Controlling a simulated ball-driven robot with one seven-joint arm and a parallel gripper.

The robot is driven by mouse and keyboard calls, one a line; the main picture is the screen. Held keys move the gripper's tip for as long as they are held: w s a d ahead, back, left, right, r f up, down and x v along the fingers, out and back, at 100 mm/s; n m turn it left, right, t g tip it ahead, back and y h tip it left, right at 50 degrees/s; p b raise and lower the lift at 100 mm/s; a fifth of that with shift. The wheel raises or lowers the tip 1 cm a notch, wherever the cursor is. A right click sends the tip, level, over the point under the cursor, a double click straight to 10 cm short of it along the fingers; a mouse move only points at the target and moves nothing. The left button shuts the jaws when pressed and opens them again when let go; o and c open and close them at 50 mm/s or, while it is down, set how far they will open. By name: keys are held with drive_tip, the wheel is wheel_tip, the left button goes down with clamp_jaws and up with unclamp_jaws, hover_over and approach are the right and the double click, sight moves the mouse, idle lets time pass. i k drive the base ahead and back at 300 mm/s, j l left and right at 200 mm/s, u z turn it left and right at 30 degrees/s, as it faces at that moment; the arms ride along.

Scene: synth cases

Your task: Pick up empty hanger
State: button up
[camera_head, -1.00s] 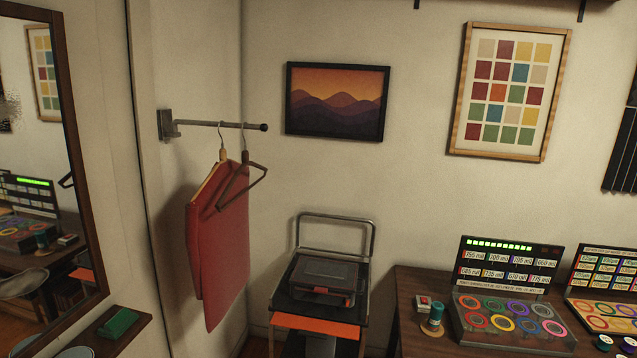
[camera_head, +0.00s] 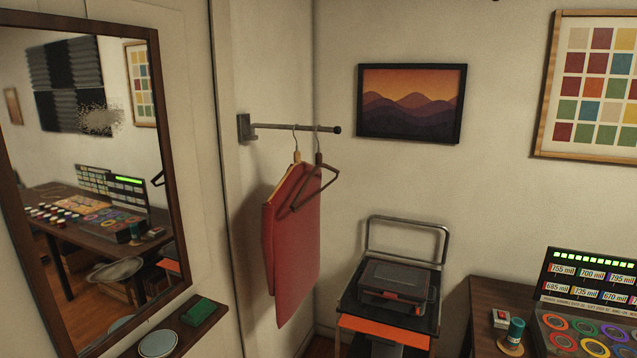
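A dark brown empty hanger (camera_head: 331,183) hangs by its hook from a short metal wall rod (camera_head: 290,128), near the rod's free end. A lighter wooden hanger (camera_head: 297,157) hangs beside it, nearer the wall bracket, and carries a red cloth (camera_head: 290,240). The empty hanger overlaps the cloth's upper part in the picture; I cannot tell whether they touch. My gripper does not show in the head camera view.
A cart (camera_head: 390,315) with a dark case (camera_head: 396,282) on it stands right of the cloth. A table (camera_head: 480,300) with a lit panel is at the right. A mirror (camera_head: 168,215) and a small shelf (camera_head: 195,325) are at the left.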

sight(318, 157)
drive_tip(key=u, duration=2.35)
drive_tip(key=z, duration=2.35)
drive_tip(key=i+u, duration=0.15)
drive_tip(key=i, duration=0.4)
drive_tip(key=i+u, duration=0.2)
drive_tip(key=i, duration=0.35)
drive_tip(key=i+l+u, duration=0.15)
drive_tip(key=i, duration=0.35)
drive_tip(key=i+l+u, duration=0.15)
drive_tip(key=i, duration=0.4)
drive_tip(key=i+l+u, duration=0.2)
drive_tip(key=i, duration=0.3)
drive_tip(key=l, duration=0.1)
